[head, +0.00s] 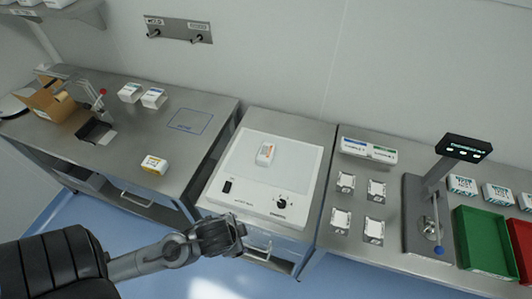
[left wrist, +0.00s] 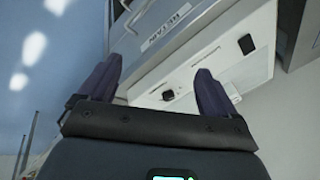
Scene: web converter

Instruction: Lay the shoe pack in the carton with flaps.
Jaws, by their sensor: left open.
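A brown carton (head: 46,103) stands at the far left of the left steel table, partly hidden by a metal fixture; its flaps are hard to make out. A white pack with a yellow label (head: 154,164) lies near the left table's front edge. I cannot tell which is the shoe pack, as labels are too small to read. My left gripper (head: 232,236) is in front of the machine; in the left wrist view (left wrist: 158,90) it is open and empty. My right gripper is not in view.
The white machine (head: 228,176) has a switch and knob at its front. Two white packs (head: 141,95) lie behind on the left table. A metal lever fixture (head: 98,103) stands beside the carton. Green (head: 480,240) and red trays are at right. An outlined square (head: 190,121) is bare.

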